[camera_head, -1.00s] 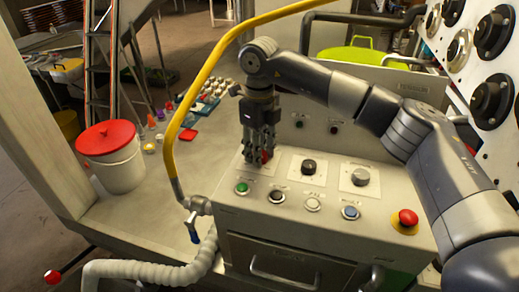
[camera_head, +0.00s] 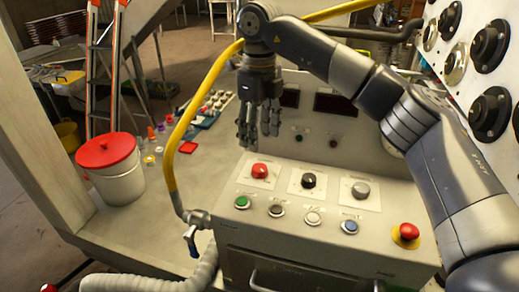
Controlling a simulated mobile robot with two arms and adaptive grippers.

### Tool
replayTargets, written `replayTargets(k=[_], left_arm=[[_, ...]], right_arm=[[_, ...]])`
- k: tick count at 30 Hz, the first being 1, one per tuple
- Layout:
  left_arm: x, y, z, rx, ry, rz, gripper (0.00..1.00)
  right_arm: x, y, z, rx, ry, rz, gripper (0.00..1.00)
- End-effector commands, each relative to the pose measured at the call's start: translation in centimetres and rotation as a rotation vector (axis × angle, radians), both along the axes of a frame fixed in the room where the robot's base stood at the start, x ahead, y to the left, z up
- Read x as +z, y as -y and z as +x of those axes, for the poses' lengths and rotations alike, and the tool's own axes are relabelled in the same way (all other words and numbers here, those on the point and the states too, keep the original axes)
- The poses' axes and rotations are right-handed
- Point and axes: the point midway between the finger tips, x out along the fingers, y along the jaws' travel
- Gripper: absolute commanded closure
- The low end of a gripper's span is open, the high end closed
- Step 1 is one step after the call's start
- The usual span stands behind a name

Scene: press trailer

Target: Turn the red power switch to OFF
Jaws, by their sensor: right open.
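The red power switch (camera_head: 259,171) is a red knob on a pale square plate, at the left of the upper row on the sloped control panel (camera_head: 385,215). It is in full view; its label is too small to read. My right gripper (camera_head: 259,139) is open and empty. It points down above and behind the knob, apart from it. My left gripper is not in view.
A black knob (camera_head: 308,181) and a grey knob (camera_head: 360,190) sit right of the red one. Below are several push buttons, including a green one (camera_head: 242,202). A red emergency button (camera_head: 409,231) is at the right. A yellow hose (camera_head: 171,160) arches close on the left.

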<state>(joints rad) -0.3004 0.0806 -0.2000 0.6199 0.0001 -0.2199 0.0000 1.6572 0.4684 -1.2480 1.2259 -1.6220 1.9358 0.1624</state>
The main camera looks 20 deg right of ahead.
Motion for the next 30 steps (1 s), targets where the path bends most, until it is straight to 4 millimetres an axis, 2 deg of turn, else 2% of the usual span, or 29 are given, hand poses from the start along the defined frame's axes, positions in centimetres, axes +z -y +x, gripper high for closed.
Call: replayTargets(k=[1,6,21,23,30], left_arm=[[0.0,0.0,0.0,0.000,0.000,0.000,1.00],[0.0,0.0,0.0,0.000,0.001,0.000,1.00],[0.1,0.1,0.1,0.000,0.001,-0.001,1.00],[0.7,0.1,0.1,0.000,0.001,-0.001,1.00],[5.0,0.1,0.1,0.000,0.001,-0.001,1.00]], right_arm=[[0.8,-0.1,0.0,0.001,0.003,0.001,0.46],[2.3,-0.1,0.0,0.002,0.001,0.000,0.46],[2.7,0.0,0.0,0.002,0.001,0.001,0.46],[3.2,0.0,0.0,0.002,0.001,0.001,0.46],[7.6,0.0,0.0,0.001,0.001,0.001,0.46]])
